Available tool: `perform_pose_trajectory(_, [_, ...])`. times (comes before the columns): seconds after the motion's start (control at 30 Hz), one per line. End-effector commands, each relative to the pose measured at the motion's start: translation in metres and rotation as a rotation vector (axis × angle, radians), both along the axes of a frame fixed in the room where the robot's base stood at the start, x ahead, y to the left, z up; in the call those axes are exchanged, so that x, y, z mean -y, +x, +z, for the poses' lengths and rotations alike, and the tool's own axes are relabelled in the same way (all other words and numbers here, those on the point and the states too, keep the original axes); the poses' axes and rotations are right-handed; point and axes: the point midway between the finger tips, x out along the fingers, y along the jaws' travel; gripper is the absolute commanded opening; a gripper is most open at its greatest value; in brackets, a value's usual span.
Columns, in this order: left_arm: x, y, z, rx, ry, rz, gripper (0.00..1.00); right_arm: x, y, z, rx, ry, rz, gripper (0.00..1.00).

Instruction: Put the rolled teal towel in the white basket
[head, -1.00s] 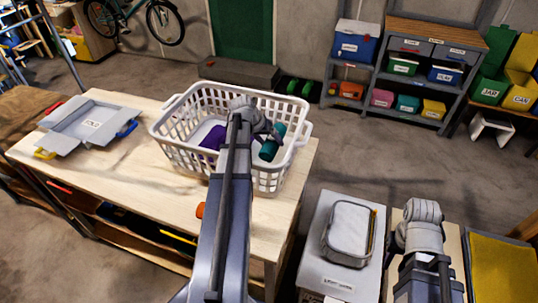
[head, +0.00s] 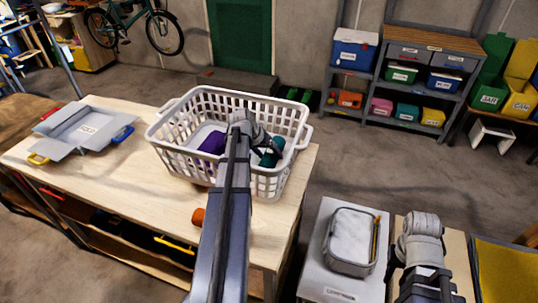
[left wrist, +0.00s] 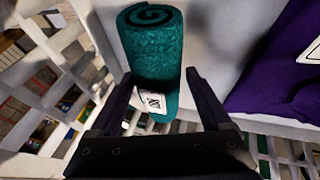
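The white basket (head: 180,158) stands on the wooden table, with a purple cloth (head: 212,143) inside. The rolled teal towel (head: 272,153) is inside the basket near its right end, partly hidden by my left gripper (head: 268,146). In the left wrist view the towel (left wrist: 158,60) shows its spiral end and a white label. My left gripper (left wrist: 162,98) is open there, its two fingers spread to either side of the towel's near part, with a clear gap on the right. My right gripper (head: 422,228) is over the right-hand surface; its fingers cannot be made out.
A grey open box (head: 85,130) lies at the table's left, and an orange object (head: 199,217) is near the front edge. A grey case (head: 351,240) sits on a light unit at right. The table (head: 120,185) is bare between the grey box and basket.

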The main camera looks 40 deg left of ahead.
Motion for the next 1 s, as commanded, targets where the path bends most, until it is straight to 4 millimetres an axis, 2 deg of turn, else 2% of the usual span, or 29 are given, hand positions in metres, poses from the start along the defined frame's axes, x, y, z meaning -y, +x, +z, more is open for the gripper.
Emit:
perform_pose_trajectory(0.03, [0.0, 0.0, 0.0, 0.0, 0.0, 0.0, 0.88, 0.0, 0.0, 0.001, 0.0, 0.0, 0.0, 0.35])
perform_pose_trajectory(0.17, [0.0, 0.0, 0.0, 0.0, 0.0, 0.0, 1.0, 0.0, 0.0, 0.0, 0.0, 0.0, 0.0, 0.35])
perform_pose_trajectory(0.57, [0.0, 0.0, 0.006, 0.0, 0.0, 0.0, 1.0, 0.0, 0.0, 0.006, 0.0, 0.0, 0.0, 0.35])
perform_pose_trajectory(0.77, [-0.002, -0.008, 0.024, 0.0, 0.0, 0.0, 1.0, 0.0, 0.0, 0.024, 0.0, 0.0, 0.0, 0.35])
perform_pose_trajectory(1.0, [-0.006, -0.024, 0.058, 0.0, 0.0, 0.002, 1.0, 0.0, 0.0, 0.058, 0.0, 0.0, 0.0, 0.35])
